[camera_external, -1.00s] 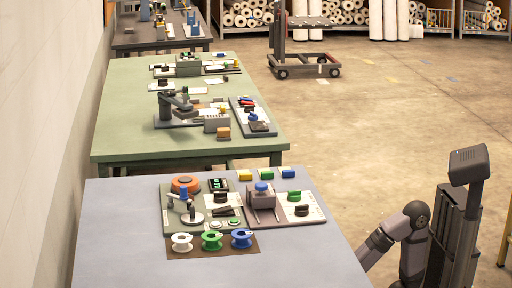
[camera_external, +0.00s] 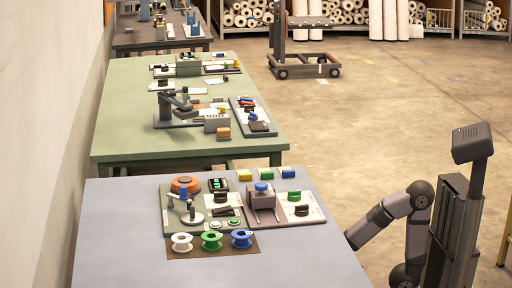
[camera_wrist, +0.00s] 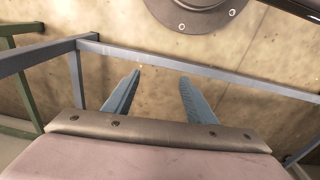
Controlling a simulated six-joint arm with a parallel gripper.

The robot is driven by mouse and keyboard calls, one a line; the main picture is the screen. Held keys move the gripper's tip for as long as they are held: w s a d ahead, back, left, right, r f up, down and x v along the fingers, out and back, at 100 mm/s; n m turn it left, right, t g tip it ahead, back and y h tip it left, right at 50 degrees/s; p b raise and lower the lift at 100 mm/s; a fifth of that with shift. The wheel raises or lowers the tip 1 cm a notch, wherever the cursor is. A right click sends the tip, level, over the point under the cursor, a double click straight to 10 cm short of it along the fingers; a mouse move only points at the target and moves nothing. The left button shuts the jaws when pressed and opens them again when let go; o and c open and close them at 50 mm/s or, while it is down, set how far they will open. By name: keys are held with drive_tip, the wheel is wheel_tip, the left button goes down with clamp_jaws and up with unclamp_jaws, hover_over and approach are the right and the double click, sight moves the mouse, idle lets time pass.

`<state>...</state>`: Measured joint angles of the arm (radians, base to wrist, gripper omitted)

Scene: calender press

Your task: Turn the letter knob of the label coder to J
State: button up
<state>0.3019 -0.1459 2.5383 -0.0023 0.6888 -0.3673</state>
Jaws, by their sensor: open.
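In the external view the gripper is hidden beyond the table's right edge.
A second board with an orange-topped disc (camera_external: 186,185) stands left of the coder. White, green and blue spools (camera_external: 211,241) lie in front, and coloured blocks (camera_external: 266,174) behind. The front of the grey table (camera_external: 210,273) is clear. A metal frame bar (camera_wrist: 210,68) crosses near my fingers.

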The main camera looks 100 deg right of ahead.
drive_tip(key=s+d+r+n+h+p, duration=0.1)
drive_tip(key=s+d+r+p, duration=0.4)
drive_tip(key=d+r+p, duration=0.5)
drive_tip(key=s+d+r+n+h+p, duration=0.1)
drive_tip(key=s+d+r+p, duration=0.4)
drive_tip(key=d+r+p, duration=0.5)
wheel_tip(320, 180, up, 25)
drive_tip(key=m+g+y+p, duration=0.1)
drive_tip(key=m+g+p, duration=0.15)
drive_tip(key=p, duration=2.25)
hover_over(302, 209)
drive_tip(key=s+d, duration=0.2)
drive_tip(key=s, duration=0.7)
drive_tip(key=shift+w+r+g, duration=0.15)
drive_tip(key=shift+w+g, duration=0.05)
drive_tip(key=shift+g, duration=0.25)
drive_tip(key=w+r+t+p, duration=0.1)
drive_tip(key=w+p, duration=0.1)
drive_tip(key=w+a+r+t+p, duration=0.1)
drive_tip(key=w+r+p, duration=0.1)
drive_tip(key=w, duration=0.1)
drive_tip(key=w+r+y+p, duration=0.1)
drive_tip(key=w+p, duration=0.1)
drive_tip(key=w, duration=0.1)
drive_tip(key=shift+w+a+r+t, duration=0.2)
drive_tip(key=shift+t, duration=0.2)
drive_tip(key=shift+w, duration=0.1)
drive_tip(key=shift+f, duration=0.1)
drive_tip(key=shift+f, duration=0.15)
